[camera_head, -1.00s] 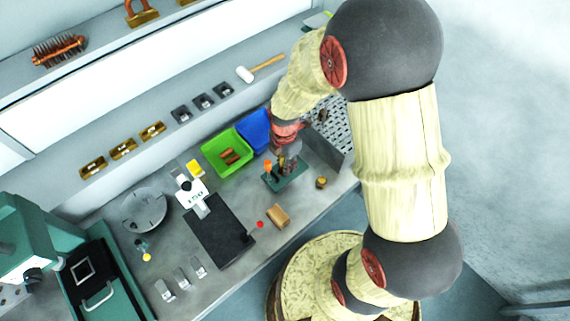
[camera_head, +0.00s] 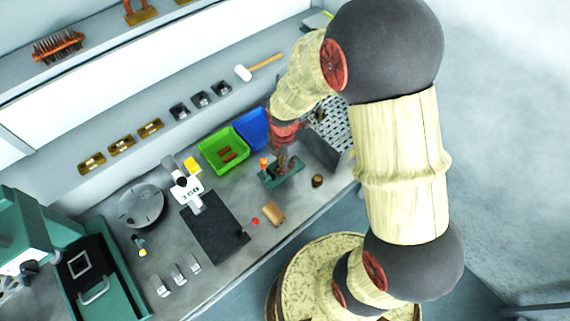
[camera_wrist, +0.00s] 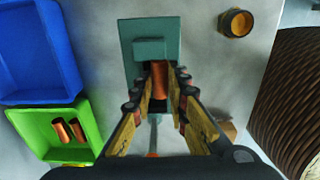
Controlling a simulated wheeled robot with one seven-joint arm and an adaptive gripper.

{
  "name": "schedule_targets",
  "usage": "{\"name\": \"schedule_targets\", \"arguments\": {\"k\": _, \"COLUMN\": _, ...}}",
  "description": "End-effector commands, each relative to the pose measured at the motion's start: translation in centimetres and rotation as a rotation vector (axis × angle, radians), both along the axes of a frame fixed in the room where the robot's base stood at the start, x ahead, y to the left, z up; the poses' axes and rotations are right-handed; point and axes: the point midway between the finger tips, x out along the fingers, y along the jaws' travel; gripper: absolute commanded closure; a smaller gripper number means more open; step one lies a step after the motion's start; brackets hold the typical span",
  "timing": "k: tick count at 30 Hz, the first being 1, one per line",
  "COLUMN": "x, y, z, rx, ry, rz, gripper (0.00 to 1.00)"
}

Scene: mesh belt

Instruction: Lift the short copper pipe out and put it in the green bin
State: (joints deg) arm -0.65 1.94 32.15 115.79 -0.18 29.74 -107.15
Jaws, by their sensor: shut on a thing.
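The copper pipe (camera_wrist: 160,84) shows between my fingers in the wrist view, right by the jaw of the teal vise (camera_wrist: 150,28). My gripper (camera_wrist: 160,84) is shut on it. I cannot tell whether the pipe's lower end is clear of the vise. In the head view my gripper hangs over the vise (camera_head: 288,179), and the pipe is hard to make out there. The green bin (camera_head: 236,139) stands left of the vise with two copper pieces in it. It also shows at the lower left of the wrist view (camera_wrist: 30,122).
A blue bin (camera_head: 256,128) adjoins the green bin. A small brass ring (camera_head: 318,181) stands right of the vise, and a wooden block (camera_head: 273,213) lies in front. A black mat (camera_head: 213,228) and a grey round plate (camera_head: 141,205) lie left. A perforated panel (camera_head: 335,120) is at right.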

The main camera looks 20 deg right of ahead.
Motion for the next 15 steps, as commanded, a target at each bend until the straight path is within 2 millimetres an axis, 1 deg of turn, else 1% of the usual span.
{"name": "schedule_targets", "arguments": {"k": 1, "x": -0.99, "y": 0.07, "z": -0.66, "rx": -0.001, "ry": 0.023, "rz": 0.000, "gripper": 1.00}}
{"name": "schedule_targets", "arguments": {"k": 11, "x": -0.97, "y": 0.20, "z": -0.73, "rx": 0.000, "ry": 0.023, "rz": -0.002, "gripper": 1.00}}
{"name": "schedule_targets", "arguments": {"k": 12, "x": -0.97, "y": 0.20, "z": -0.73, "rx": 0.000, "ry": 0.023, "rz": -0.002, "gripper": 0.84}}
{"name": "schedule_targets", "arguments": {"k": 15, "x": -0.96, "y": 0.20, "z": -0.75, "rx": 0.000, "ry": 0.023, "rz": -0.002, "gripper": 0.78}}
